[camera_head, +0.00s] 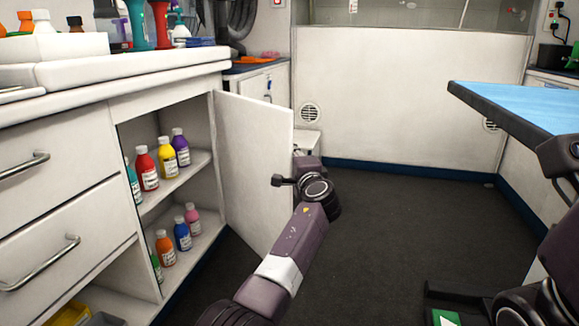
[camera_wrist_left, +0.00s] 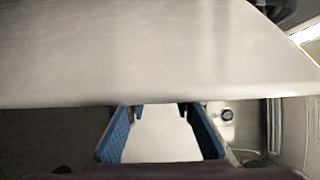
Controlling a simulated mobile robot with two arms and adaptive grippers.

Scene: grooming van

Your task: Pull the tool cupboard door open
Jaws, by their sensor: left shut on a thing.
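The white tool cupboard door (camera_head: 252,165) stands wide open, swung out from the cupboard (camera_head: 205,192) on the left. Shelves inside hold several coloured bottles (camera_head: 167,160). My left arm reaches up to the door's free edge in the head view; the gripper itself is hidden behind the door. In the left wrist view, my left gripper's (camera_wrist_left: 160,112) blue fingers stand at the edge of the large pale door panel (camera_wrist_left: 150,55). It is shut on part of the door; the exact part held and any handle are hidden.
Drawers with metal handles (camera_head: 72,248) adjoin the cupboard on the left. A counter (camera_head: 110,68) with bottles and tools is above. A blue-topped table (camera_head: 520,105) juts in at right. Dark floor (camera_head: 400,220) lies clear between door and table.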

